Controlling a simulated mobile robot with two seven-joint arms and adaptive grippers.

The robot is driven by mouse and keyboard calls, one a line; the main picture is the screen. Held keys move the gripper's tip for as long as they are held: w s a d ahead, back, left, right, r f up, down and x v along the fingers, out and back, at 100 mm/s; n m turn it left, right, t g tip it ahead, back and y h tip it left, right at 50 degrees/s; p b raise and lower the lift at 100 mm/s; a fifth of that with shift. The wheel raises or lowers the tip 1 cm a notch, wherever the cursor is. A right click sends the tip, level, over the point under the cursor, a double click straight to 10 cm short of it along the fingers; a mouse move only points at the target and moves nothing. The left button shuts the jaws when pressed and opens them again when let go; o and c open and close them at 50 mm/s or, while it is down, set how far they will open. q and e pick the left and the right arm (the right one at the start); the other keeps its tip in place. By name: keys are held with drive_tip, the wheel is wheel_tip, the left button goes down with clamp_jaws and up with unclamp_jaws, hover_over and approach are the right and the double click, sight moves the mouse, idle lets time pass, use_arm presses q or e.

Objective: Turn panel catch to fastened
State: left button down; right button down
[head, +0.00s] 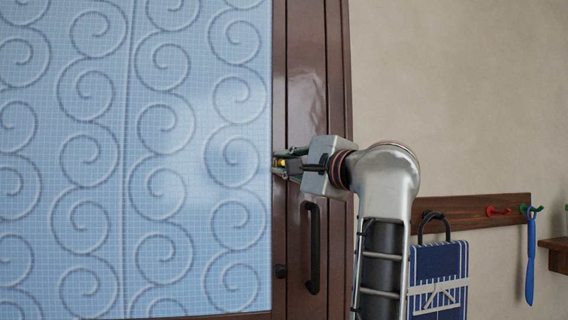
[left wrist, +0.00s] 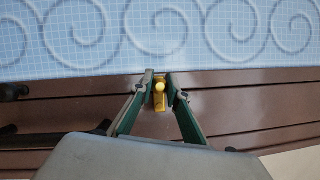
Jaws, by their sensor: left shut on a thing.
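The panel (head: 100,190) is blue and tiled with raised swirls, set in a brown wooden frame (head: 305,95). The catch is a small yellow piece (head: 281,162) at the panel's right edge, mostly hidden by my gripper in the head view. The left wrist view shows the yellow catch (left wrist: 159,94) with a round knob, its long side pointing toward the panel edge. My left gripper (head: 284,163) has its green fingers on both sides of the catch (left wrist: 160,88), shut on it. Whether the catch overlaps the panel I cannot tell. My right gripper is not in view.
A black bar handle (head: 313,246) and a black knob (head: 280,271) sit on the frame below my gripper. The wall above is bare.

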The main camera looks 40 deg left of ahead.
sight(274, 118)
use_arm(q)
drive_tip(key=c, duration=1.9)
unclamp_jaws()
drive_tip(key=shift+w+a+f, duration=0.1)
wheel_tip(274, 118, up, 10)
drive_tip(key=shift+r, duration=0.1)
